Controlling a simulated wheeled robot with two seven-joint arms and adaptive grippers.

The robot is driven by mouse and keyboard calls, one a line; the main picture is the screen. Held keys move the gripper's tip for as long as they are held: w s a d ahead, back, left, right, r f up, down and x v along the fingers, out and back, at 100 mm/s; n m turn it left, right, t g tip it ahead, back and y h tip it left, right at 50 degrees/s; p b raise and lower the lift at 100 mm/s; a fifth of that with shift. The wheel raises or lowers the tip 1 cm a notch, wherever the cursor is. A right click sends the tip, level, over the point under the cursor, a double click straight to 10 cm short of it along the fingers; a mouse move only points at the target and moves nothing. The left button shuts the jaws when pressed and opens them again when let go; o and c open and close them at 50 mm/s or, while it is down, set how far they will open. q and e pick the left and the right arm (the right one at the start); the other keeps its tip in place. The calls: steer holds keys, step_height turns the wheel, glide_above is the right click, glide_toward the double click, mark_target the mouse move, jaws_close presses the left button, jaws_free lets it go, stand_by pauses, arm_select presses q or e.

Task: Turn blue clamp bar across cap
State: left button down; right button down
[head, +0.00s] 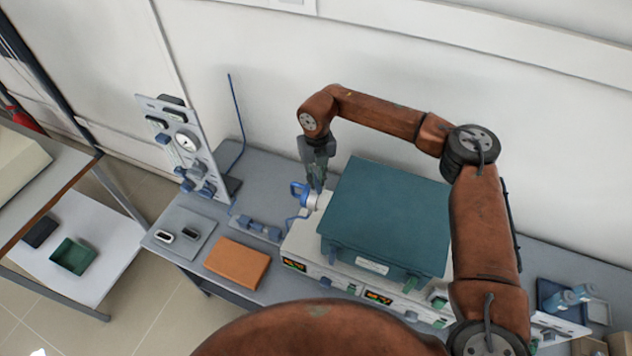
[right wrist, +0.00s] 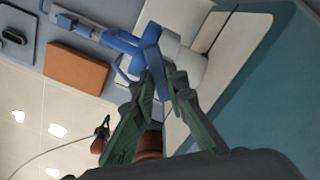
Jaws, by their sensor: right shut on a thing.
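The blue clamp bar (head: 298,189) is at the left end of the furnace, beside a pale round cap (head: 312,201). In the right wrist view the bar (right wrist: 150,47) runs past the face of the cap (right wrist: 188,70). My right gripper (head: 317,187) comes down from above at the cap. In the right wrist view its green fingertips (right wrist: 163,76) are closed on the lower end of the bar. The fingers hide part of the cap and bar. My left gripper is not in view.
The furnace has a teal top (head: 385,215). An orange block (head: 237,263) and a grey plate (head: 180,234) lie to the left on the bench. A gauge panel (head: 181,143) stands behind them. A blue fitting (head: 260,228) lies near the cap.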

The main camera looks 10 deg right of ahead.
steer(key=shift+w+d+f+n+b, duration=0.1)
steer(key=shift+f+n+b, duration=0.2)
steer(key=shift+n, duration=0.7)
steer(key=shift+r+n+b, duration=0.1)
steer(key=shift+n+b, duration=0.25)
steer(key=shift+n, duration=0.55)
steer(key=n+b, duration=0.1)
steer(key=n, duration=0.3)
steer(key=shift+n+b, duration=0.4)
steer(key=shift+n, duration=0.6)
steer(key=c, duration=2.3)
jaws_free()
steer(key=shift+a, duration=0.2)
steer(key=o, duration=0.3)
steer(key=shift+w+a, duration=0.1)
steer(key=shift+w, duration=0.05)
steer(key=shift+o, duration=0.3)
steer(key=shift+r, duration=0.1)
